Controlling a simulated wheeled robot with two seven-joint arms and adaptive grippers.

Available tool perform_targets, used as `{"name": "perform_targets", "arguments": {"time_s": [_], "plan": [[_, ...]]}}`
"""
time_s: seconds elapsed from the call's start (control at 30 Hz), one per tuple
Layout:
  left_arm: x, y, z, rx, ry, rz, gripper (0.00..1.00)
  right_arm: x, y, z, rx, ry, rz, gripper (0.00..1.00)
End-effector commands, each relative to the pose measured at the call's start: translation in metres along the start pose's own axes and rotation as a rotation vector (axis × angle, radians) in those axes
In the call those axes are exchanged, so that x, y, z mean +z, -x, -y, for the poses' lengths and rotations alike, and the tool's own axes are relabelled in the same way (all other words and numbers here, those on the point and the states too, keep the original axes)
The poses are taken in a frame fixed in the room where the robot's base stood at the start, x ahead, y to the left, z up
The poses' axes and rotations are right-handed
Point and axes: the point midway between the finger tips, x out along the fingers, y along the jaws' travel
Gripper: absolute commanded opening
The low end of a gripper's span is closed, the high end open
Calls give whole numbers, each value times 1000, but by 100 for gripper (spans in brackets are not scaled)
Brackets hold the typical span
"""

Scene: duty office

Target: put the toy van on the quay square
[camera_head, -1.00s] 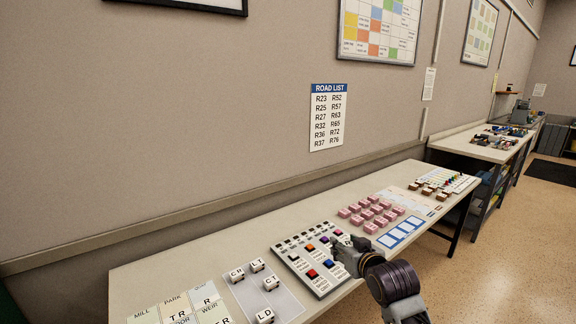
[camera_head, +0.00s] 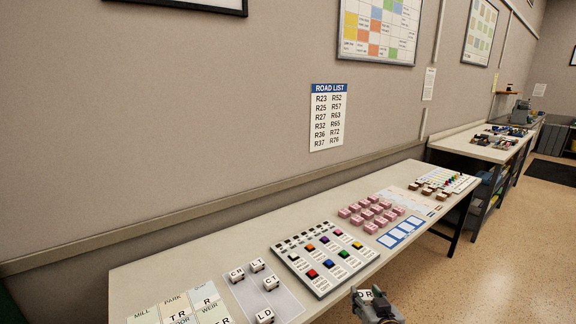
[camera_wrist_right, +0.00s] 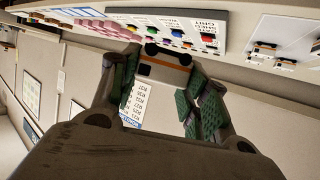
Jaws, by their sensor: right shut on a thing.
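My right gripper (camera_head: 376,301) is at the bottom of the head view, in front of the table's front edge. It is shut on a small white toy van (camera_head: 366,294), whose dark lettering is partly hidden. In the right wrist view the van (camera_wrist_right: 165,72) sits between the green-padded fingers (camera_wrist_right: 158,88), showing an orange stripe and black wheels. The square board (camera_head: 172,312) is at the lower left, with words such as MILL, PARK and WEIR; it is cut off by the frame, and I cannot read a quay square. My left gripper is not in view.
A grey mat (camera_head: 285,297) beside the board holds several white lettered vans (camera_head: 257,265). Right of it is a panel (camera_head: 318,288) with coloured buttons. Pink blocks (camera_head: 367,213) and blue-framed cards (camera_head: 400,232) stand farther along the table. Bare tabletop lies along the wall.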

Motion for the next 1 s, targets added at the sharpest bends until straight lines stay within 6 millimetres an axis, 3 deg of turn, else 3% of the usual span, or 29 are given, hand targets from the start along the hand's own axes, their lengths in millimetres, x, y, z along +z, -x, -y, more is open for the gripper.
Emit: {"name": "perform_targets", "arguments": {"time_s": [0.3, 0.5, 1.0], "plan": [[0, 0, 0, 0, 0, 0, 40, 57, 11, 1, 14, -7, 5, 20], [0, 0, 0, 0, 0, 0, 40, 83, 19, 1, 17, -7, 2, 20], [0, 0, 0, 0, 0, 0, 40, 94, 22, 2, 17, -7, 0, 20]]}}
